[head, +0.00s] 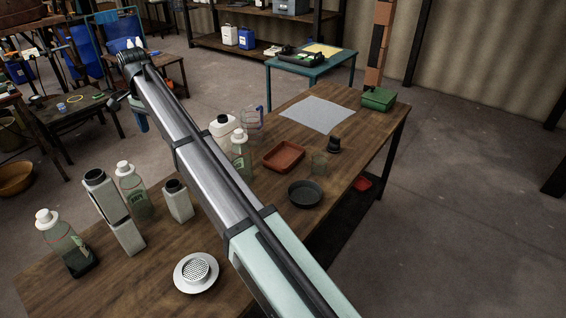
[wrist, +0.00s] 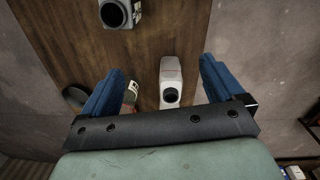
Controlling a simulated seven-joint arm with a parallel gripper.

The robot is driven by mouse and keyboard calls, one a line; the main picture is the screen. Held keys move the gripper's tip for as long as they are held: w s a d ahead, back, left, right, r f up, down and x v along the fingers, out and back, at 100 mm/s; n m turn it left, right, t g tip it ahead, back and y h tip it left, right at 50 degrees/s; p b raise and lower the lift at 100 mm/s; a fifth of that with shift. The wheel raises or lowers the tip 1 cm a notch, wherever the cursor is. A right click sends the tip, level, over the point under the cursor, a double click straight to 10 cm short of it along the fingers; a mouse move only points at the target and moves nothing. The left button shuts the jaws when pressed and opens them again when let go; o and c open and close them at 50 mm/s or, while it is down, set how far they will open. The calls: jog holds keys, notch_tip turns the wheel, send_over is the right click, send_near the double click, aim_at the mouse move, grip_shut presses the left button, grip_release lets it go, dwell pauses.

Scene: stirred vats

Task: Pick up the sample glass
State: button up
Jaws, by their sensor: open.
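The sample glass (head: 319,163) looks like the small clear, greenish glass on the wooden table in the head view. It stands upright between the black round dish and the small dark cup. I cannot make it out in the wrist view. My gripper (wrist: 162,65) is open, its two blue fingers apart with nothing between them that I can see held. In the head view one blue fingertip (head: 140,122) shows at the far left end of my arm, well away from the glass. The rest of the gripper is mostly hidden there.
Around the glass are a black dish (head: 305,193), a dark cup (head: 334,145) and a brown tray (head: 284,156). Several bottles, including a white-capped one (head: 68,245), stand left. A white drain (head: 196,272) lies in front. A grey sheet (head: 318,114) lies flat behind.

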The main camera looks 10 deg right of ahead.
jog(key=w+d+f+m, duration=0.1)
jog(key=w+d, duration=0.2)
jog(key=d, duration=0.4)
jog(key=w+d+f+m, duration=0.1)
jog(key=w+d, duration=0.2)
jog(key=d, duration=0.3)
send_over(320, 156)
notch_tip(320, 156, down, 8)
notch_tip(320, 156, down, 9)
jog(key=n, duration=2.5)
jog(key=shift+s+d+r, duration=0.1)
jog(key=shift+s+r, duration=0.05)
jog(key=shift+w+f, duration=0.15)
jog(key=shift+f, duration=1.4)
jog(key=shift+w+f, duration=0.1)
jog(key=shift+f, duration=1.4)
